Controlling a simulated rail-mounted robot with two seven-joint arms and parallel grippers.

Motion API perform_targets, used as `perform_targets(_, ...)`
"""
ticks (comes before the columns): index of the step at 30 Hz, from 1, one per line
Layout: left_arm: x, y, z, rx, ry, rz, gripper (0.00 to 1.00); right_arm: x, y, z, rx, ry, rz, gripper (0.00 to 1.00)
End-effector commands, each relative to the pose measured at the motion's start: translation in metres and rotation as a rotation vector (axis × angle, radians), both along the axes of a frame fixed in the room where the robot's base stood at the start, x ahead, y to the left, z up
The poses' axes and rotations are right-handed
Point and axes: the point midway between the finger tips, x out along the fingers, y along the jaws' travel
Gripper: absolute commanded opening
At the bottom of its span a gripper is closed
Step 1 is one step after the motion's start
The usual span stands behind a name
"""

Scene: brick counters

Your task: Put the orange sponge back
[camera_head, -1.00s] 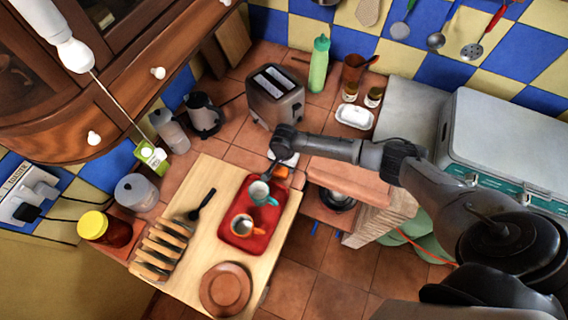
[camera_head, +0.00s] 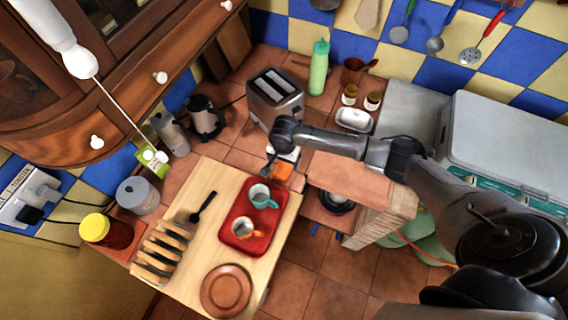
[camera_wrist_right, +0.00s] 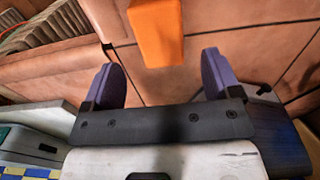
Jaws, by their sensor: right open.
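The orange sponge (camera_head: 283,170) lies on the tiled counter just beyond the upper right edge of the wooden board (camera_head: 210,178). In the right wrist view the sponge (camera_wrist_right: 157,32) shows at the top middle, ahead of my fingers and apart from them. My right gripper (camera_head: 272,163) is at the sponge's left upper side in the head view, partly hidden by its own wrist. In the wrist view the right gripper (camera_wrist_right: 160,78) has its two purple fingers spread with nothing between them. My left gripper is not in view.
A red tray (camera_head: 233,238) with two cups lies on the board, close to the sponge. A toaster (camera_head: 274,97) stands behind the gripper, with a white butter dish (camera_head: 353,119) to its right. A toast rack (camera_head: 160,254) and brown plate (camera_head: 227,290) are farther off.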

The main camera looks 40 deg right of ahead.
Motion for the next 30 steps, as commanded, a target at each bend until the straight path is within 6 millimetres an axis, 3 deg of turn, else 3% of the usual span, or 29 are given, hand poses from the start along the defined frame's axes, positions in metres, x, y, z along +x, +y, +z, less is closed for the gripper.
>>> perform_targets(3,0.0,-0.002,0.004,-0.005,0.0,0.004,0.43,0.001,0.0,0.023,0.001,-0.003,0.001,0.83)
perform_targets(9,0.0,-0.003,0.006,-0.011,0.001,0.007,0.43,0.0,0.0,0.049,0.001,0.0,-0.001,0.83)
perform_targets(20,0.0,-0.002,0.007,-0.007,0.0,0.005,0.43,-0.002,0.003,0.061,0.003,0.0,0.011,0.83)
perform_targets(25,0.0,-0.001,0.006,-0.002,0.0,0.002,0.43,-0.027,0.036,0.044,0.038,-0.023,0.192,0.83)
perform_targets(30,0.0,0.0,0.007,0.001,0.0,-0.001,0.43,-0.077,0.088,0.026,0.092,-0.104,0.521,0.83)
